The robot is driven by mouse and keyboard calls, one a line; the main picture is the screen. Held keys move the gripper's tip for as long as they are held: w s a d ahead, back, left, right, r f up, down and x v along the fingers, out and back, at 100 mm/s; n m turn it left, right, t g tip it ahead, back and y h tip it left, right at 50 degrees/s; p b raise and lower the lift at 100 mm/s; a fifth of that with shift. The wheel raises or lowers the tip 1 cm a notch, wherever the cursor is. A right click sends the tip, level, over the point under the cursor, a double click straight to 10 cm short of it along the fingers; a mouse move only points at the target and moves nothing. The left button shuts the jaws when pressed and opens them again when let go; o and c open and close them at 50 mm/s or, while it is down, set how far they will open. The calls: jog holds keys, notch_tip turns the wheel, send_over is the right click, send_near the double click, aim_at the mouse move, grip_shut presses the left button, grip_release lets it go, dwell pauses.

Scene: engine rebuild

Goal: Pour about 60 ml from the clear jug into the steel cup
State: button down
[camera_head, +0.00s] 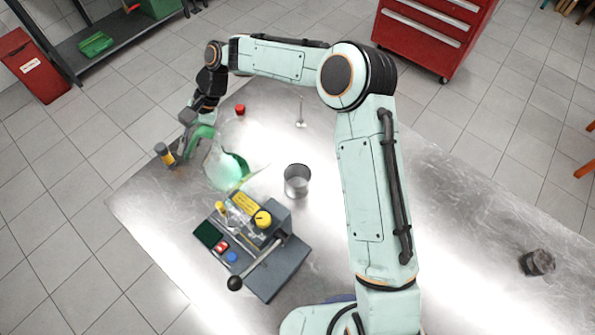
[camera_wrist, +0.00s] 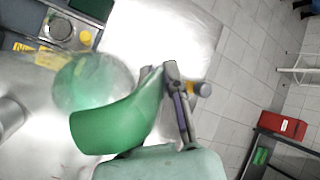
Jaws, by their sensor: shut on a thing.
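The clear jug (camera_head: 222,166) has a green handle and green liquid in it, left of the steel cup in the head view. My gripper (camera_head: 193,133) is shut on the jug at its green handle. In the wrist view the jug's clear body (camera_wrist: 92,84) lies beyond the large green handle (camera_wrist: 125,120), with my gripper's fingers (camera_wrist: 172,85) beside it. I cannot tell how far the jug is tilted or whether it touches the table. The steel cup (camera_head: 297,182) stands upright and apart from the jug; its inside looks empty. It shows partly at the wrist view's left edge (camera_wrist: 10,116).
A grey machine (camera_head: 262,255) with a lever and coloured buttons stands just below the jug and cup. A small yellow-and-dark container (camera_head: 165,153) is near the table's left edge. A red cap (camera_head: 240,109) lies behind. A dark part (camera_head: 537,262) sits far right.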

aim_at(210, 134)
jog(key=shift+s+d+r+n+y, duration=0.1)
jog(key=shift+d+r+n+y, duration=0.1)
jog(key=shift+d+r+y, duration=0.55)
jog(key=shift+s+d+r+n+y, duration=0.1)
jog(key=shift+d+r+n+y, duration=0.15)
jog(key=shift+d+y, duration=0.8)
jog(key=shift+s+d+r+n+y, duration=0.15)
jog(key=shift+d+r+y, duration=0.5)
jog(key=shift+y, duration=0.45)
jog(key=shift+d+r+y+b, duration=0.4)
jog(key=shift+d+r, duration=0.1)
jog(key=shift+r, duration=0.05)
jog(key=shift+d+r+n+y, duration=0.3)
jog(key=shift+d+r, duration=0.1)
jog(key=shift+s+d+r+y+b, duration=0.1)
jog(key=shift+d+r+y+b, duration=0.2)
jog(key=shift+d, duration=0.25)
jog(key=shift+d+r+y+b, duration=0.25)
jog(key=shift+d+r+y, duration=0.05)
jog(key=shift+d, duration=0.2)
jog(key=shift+a+b, duration=0.35)
jog(key=shift+a, duration=0.05)
jog(key=shift+d+r+n+g+y+b, duration=0.35)
jog(key=shift+d+b, duration=0.25)
jog(key=shift+b, duration=0.3)
